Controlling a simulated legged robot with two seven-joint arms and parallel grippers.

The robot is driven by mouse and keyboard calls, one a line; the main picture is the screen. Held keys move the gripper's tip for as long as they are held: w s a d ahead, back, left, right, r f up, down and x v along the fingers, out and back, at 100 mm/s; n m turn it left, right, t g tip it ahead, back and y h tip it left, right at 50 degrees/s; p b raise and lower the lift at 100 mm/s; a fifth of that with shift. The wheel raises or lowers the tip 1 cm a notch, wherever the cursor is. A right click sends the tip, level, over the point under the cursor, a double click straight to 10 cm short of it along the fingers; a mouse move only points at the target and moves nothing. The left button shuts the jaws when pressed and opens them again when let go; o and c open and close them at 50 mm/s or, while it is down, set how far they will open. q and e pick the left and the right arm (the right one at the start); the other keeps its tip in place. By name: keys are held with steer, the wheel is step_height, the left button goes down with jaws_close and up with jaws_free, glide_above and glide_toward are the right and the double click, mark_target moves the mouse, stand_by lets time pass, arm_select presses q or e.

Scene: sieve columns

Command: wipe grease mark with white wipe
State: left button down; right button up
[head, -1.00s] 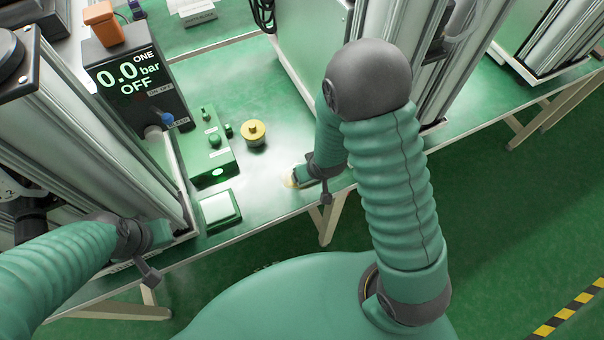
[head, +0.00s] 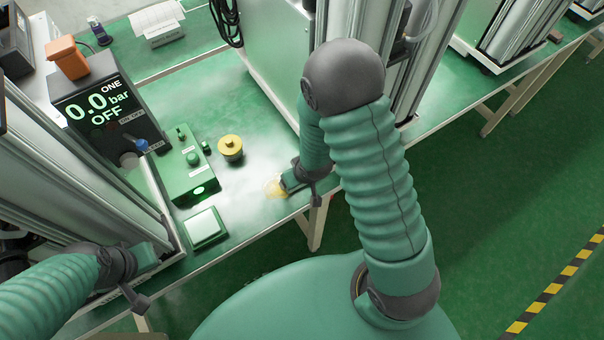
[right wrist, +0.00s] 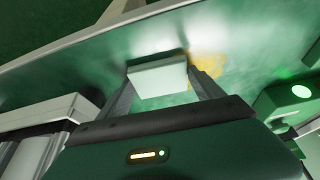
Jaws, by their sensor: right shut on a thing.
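My right gripper (head: 285,187) is low over the front edge of the green bench. In the right wrist view its fingers (right wrist: 160,88) are shut on a white block-shaped wipe (right wrist: 158,79). The yellow-brown grease mark (head: 272,190) lies on the bench just left of the gripper in the head view. It also shows right beside the wipe in the right wrist view (right wrist: 207,67). I cannot tell whether the wipe touches the bench. My left gripper (head: 160,251) is at the lower left, by the front edge; its finger opening is not clear.
A pressure display (head: 105,108) stands behind. Metal columns rise on both sides. Bench around the mark is clear.

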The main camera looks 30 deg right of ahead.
mark_target(264, 189)
steer(key=shift+s+a, duration=0.1)
steer(key=shift+a, duration=2.6)
steer(key=shift+s+a, duration=0.1)
steer(key=shift+a, duration=2.05)
steer(key=shift+w+p, duration=0.35)
steer(key=shift+w, duration=0.5)
steer(key=shift+w+d, duration=0.1)
steer(key=shift+w, duration=0.3)
steer(key=shift+d+f, duration=0.1)
steer(key=shift+d, duration=2.15)
steer(key=d, duration=0.2)
steer(key=shift+d, duration=0.8)
steer(key=shift+w+d+p, duration=0.15)
steer(key=shift+d+p, duration=0.3)
steer(key=shift+d, duration=1.45)
